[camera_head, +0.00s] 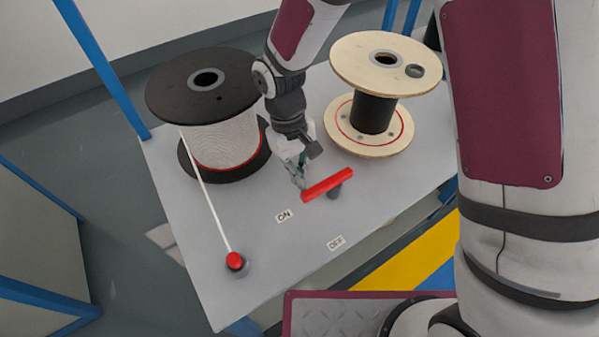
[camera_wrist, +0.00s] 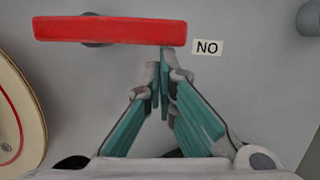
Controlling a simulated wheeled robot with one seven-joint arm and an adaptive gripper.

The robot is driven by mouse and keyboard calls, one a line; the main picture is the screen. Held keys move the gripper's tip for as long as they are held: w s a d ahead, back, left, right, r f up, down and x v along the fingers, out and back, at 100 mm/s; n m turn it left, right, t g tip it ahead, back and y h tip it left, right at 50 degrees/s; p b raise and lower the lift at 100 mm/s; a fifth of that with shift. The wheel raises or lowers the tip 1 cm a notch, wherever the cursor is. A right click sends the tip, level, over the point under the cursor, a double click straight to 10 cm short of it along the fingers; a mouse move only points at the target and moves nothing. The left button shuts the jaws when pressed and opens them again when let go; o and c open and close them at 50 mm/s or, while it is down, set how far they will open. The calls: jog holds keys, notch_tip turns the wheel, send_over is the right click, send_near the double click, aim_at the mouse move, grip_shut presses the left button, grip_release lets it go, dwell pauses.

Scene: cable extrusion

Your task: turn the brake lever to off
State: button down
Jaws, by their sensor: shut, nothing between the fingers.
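The red brake lever (camera_head: 327,185) sits on a grey pivot post on the table, its left end near the ON label (camera_head: 283,217). The OFF label (camera_head: 335,243) lies nearer the table's front edge, below the lever in the head view. My gripper (camera_head: 301,182) is at the lever's left end, low over the table. In the wrist view the red lever (camera_wrist: 110,31) runs across the top left, and my shut fingertips (camera_wrist: 160,68) are just below its right end, beside the ON label (camera_wrist: 207,47). I cannot tell whether the fingertips touch the lever.
A black spool wound with white cable (camera_head: 222,143) stands at the left, its cable running to a red-topped post (camera_head: 235,260). A wooden spool (camera_head: 374,110) with a dark core stands behind the lever.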

aim_at(306, 195)
jog(key=shift+s+n, duration=0.3)
jog(key=shift+n, duration=0.1)
jog(key=shift+s+d+n+t+h+p, duration=0.15)
jog(key=shift+s+n+p, duration=0.1)
jog(key=shift+s+n, duration=0.3)
jog(key=shift+s+d+n+t+h+p, duration=0.15)
jog(key=shift+s+n+p, duration=0.15)
jog(key=shift+n, duration=0.35)
jog(key=s+n, duration=0.1)
jog(key=n, duration=0.1)
jog(key=shift+s+d+n+t, duration=0.3)
jog(key=shift+s+n, duration=0.05)
jog(key=shift+n, duration=0.05)
jog(key=s+d+n, duration=0.1)
jog(key=n, duration=0.1)
jog(key=s+d+n+t, duration=0.1)
jog(key=n, duration=0.1)
jog(key=shift+s+d+h, duration=0.1)
jog(key=shift+h, duration=0.2)
jog(key=shift+s+d, duration=0.2)
jog(key=shift+d, duration=0.25)
jog(key=p+v, duration=0.8)
jog(key=v, duration=0.2)
jog(key=shift+s+p, duration=0.15)
jog(key=shift+p, duration=0.25)
